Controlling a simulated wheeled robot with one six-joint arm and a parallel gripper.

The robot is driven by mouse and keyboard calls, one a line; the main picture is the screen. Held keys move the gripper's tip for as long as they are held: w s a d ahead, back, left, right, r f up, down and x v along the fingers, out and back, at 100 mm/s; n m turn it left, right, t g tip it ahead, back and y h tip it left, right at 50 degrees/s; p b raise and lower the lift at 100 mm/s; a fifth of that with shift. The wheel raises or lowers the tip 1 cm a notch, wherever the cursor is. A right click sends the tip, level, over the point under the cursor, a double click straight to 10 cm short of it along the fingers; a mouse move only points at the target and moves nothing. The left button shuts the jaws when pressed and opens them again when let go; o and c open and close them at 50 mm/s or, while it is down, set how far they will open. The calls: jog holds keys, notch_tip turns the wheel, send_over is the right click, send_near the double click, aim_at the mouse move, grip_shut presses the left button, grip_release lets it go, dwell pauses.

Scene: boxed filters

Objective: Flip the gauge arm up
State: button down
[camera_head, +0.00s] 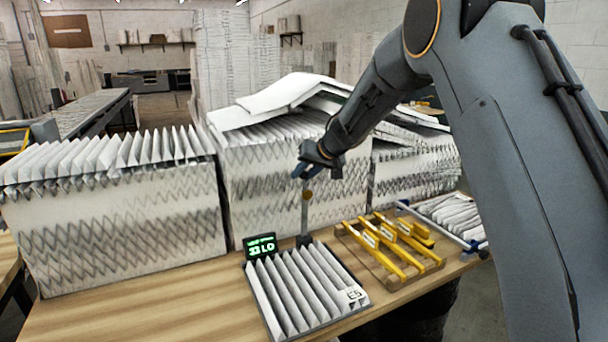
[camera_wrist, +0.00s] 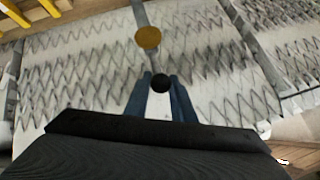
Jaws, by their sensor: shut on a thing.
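The gauge arm (camera_head: 305,215) is a thin grey upright bar with a brass-coloured disc on it, standing behind the flat pleated filter (camera_head: 305,288) on the table. My gripper (camera_head: 308,172) is at the top of the bar, its blue fingers on either side of it. In the wrist view the gauge arm (camera_wrist: 140,14) runs from the top edge past the brass disc to a black ball (camera_wrist: 160,83) between the blue fingertips of my gripper (camera_wrist: 161,92). The fingers are shut on the gauge arm's top end. A small display (camera_head: 261,246) reads "LO" in green beside the arm's base.
Large boxes of pleated filters (camera_head: 130,225) stand along the back of the table (camera_head: 130,318). A wooden tray with yellow bars (camera_head: 376,265) lies right of the flat filter. Another pleated filter (camera_head: 450,212) lies at the far right. The front left table top is clear.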

jog(key=shift+d+f, duration=0.1)
jog(key=shift+f, duration=0.15)
jog(key=c, duration=1.5)
grip_release()
jog(key=shift+c, duration=0.2)
jog(key=shift+r, duration=0.1)
jog(key=shift+r, duration=0.1)
jog(key=b+v, duration=0.1)
jog(key=v, duration=0.6)
jog(key=shift+s+r, duration=0.2)
jog(key=shift+d, duration=0.1)
